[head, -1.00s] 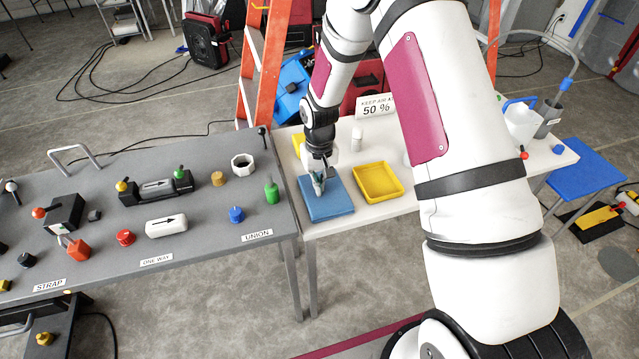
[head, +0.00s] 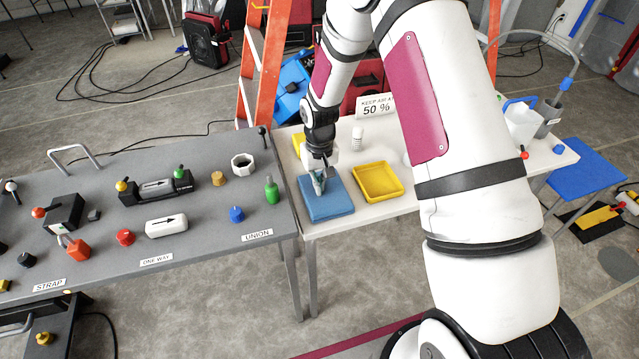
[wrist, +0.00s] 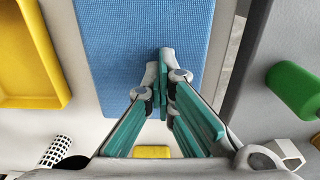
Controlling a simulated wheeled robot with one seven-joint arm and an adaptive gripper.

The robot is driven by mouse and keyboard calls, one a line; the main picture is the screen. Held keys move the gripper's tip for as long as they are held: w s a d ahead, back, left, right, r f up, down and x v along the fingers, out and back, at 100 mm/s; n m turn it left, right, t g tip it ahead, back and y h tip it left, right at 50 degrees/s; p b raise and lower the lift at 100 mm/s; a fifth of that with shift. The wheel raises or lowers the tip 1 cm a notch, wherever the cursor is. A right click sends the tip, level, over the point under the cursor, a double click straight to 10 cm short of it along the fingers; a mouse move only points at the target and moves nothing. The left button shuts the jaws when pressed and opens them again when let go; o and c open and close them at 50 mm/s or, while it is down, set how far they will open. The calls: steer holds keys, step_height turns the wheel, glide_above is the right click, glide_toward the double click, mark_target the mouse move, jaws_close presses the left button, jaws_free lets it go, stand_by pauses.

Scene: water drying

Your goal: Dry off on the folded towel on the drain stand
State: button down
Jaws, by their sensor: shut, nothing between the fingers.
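The folded blue towel (head: 327,204) lies flat on the white table beside the grey table. It also shows in the wrist view (wrist: 115,50), reaching up past the top of the frame. My gripper (head: 319,190) points down over the left-middle part of the towel. In the wrist view the fingertips (wrist: 165,75) meet over the towel with nothing between them. I cannot tell whether they touch the cloth. I see no separate drain stand under the towel.
A yellow tray (head: 378,195) stands just right of the towel. Behind are a white ridged cylinder (head: 357,138) and a "50 %" sign (head: 377,106). On the grey table left, a green bottle-shaped part (head: 271,190) and a blue knob (head: 237,215) stand near the edge.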

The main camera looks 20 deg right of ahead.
steer(key=shift+s+d+f, duration=0.15)
steer(key=shift+s+f, duration=0.15)
steer(key=shift+f, duration=0.3)
step_height(320, 180, up, 15)
steer(key=shift+w+p, duration=0.3)
steer(key=shift+r, duration=0.1)
